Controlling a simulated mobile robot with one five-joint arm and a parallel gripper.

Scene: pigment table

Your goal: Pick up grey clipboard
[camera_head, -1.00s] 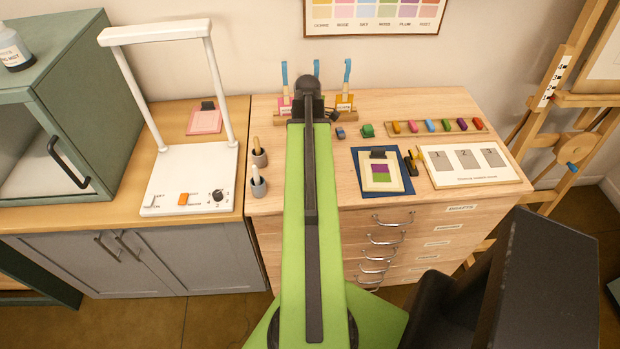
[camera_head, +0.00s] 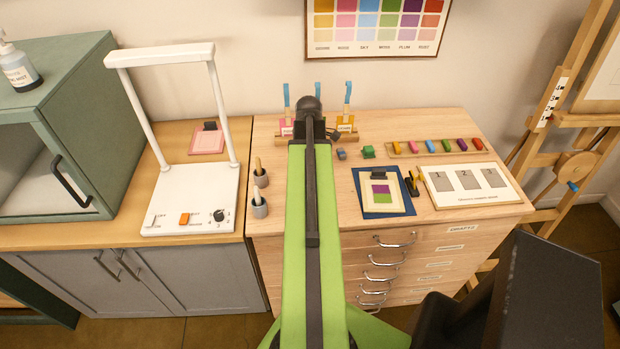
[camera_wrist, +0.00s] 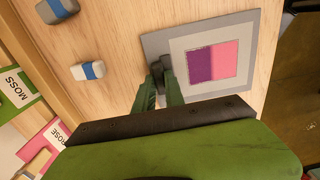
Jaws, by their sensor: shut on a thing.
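The grey clipboard (camera_wrist: 157,43) lies on the wooden top in the wrist view. It carries a pale card (camera_wrist: 212,62) with a purple and a pink patch. My gripper (camera_wrist: 163,84) has its two dark green fingers on either side of the clipboard's dark clip (camera_wrist: 166,77) and is shut on it. I cannot tell whether the board is lifted off the wood. In the head view my arm hides the grey clipboard and the fingers.
A blue clipboard (camera_head: 368,207) lies right of my arm, and a pink clipboard (camera_head: 206,144) lies by the white lamp stand (camera_head: 190,205). Banded blocks (camera_wrist: 88,70) and a rack with tags (camera_wrist: 15,89) are close in the wrist view. Two grey cups (camera_head: 260,207) stand left of my arm.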

